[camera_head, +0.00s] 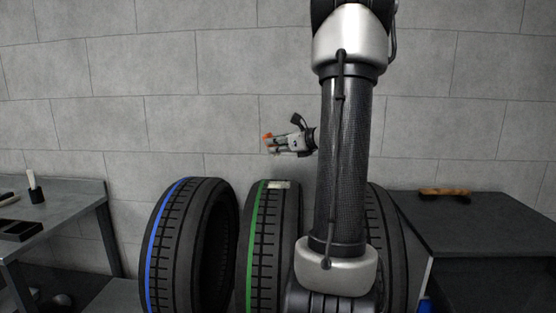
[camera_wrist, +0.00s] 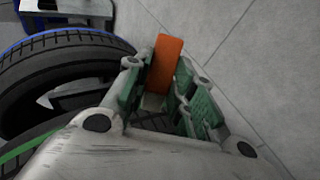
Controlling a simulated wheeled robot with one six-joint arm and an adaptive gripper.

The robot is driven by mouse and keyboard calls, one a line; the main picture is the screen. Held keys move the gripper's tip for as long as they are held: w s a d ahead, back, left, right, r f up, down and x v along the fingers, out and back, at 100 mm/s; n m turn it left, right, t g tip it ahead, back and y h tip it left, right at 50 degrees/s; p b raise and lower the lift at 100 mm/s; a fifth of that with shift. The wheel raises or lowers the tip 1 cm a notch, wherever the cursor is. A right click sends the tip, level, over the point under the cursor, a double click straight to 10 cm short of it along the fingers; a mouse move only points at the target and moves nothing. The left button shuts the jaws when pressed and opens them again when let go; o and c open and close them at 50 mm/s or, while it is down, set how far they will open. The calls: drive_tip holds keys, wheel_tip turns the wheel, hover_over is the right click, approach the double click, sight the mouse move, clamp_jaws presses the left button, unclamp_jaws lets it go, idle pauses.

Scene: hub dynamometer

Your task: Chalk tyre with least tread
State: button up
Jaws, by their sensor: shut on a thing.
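My gripper (camera_head: 270,143) is shut on an orange chalk-like block (camera_wrist: 166,62) and holds it above the green-striped tyre, pointing left. In the wrist view the block stands between my green finger pads (camera_wrist: 157,88). The blue-striped tyre (camera_head: 170,245) stands upright at left and also shows in the wrist view (camera_wrist: 60,64). The green-striped tyre (camera_head: 266,250) stands beside it; a small pale piece (camera_head: 279,184) sits on its top. A third tyre (camera_head: 393,250) is mostly hidden behind my arm. The chalk appears apart from every tyre. Tread depths are hard to compare.
A grey bench (camera_head: 80,199) at left holds a white-handled tool (camera_head: 34,187) and a black tray (camera_head: 20,230). A dark cabinet (camera_head: 480,220) at right carries a brown-handled brush (camera_head: 445,193). A block wall (camera_head: 200,110) stands behind.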

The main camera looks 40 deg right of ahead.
drive_tip(key=shift+d+r, duration=0.15)
drive_tip(key=s+a+r, duration=0.2)
drive_tip(key=s+r, duration=0.2)
drive_tip(key=s, duration=0.2)
drive_tip(key=shift+s+a+f, duration=0.1)
drive_tip(key=shift+a+f, duration=0.2)
drive_tip(key=shift+f, duration=0.6)
drive_tip(key=shift+s+a+f, duration=0.1)
drive_tip(key=shift+a+f, duration=0.15)
drive_tip(key=shift+f, duration=0.6)
drive_tip(key=shift+a+f, duration=0.3)
drive_tip(key=shift+f, duration=0.6)
